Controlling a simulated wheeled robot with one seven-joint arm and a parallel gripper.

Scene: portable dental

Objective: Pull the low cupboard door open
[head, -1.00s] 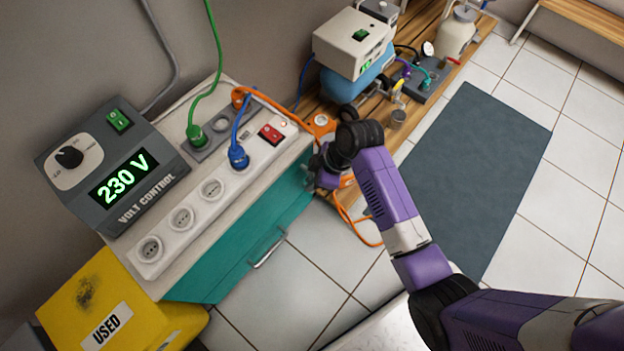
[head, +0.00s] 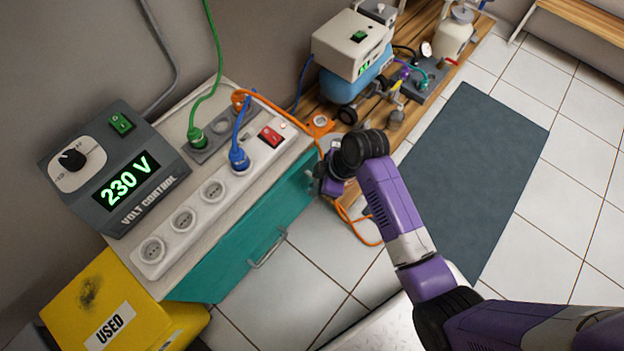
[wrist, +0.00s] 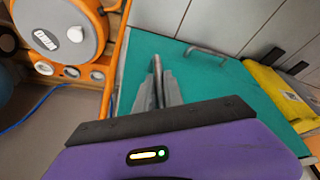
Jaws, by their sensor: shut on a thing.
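The teal cupboard front (head: 225,279) is below the white-topped counter in the head view. It also fills the middle of the wrist view (wrist: 225,95). My gripper (head: 311,181) is at the far right end of this front. In the wrist view my gripper's grey fingers (wrist: 158,92) are shut on a thin upright grey bar, apparently a handle (wrist: 156,64), mostly hidden between them. A second metal bar handle (head: 268,250) is on the teal front, apart from my gripper; it also shows in the wrist view (wrist: 206,51). I see no clear gap at a door edge.
An orange cable reel (wrist: 62,30) is close beside the front, with orange cable (head: 356,229) on the floor. A yellow used box (head: 100,300) stands at the other end. White tiled floor (head: 290,285) lies open before the front. A dark mat (head: 480,180) is farther right.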

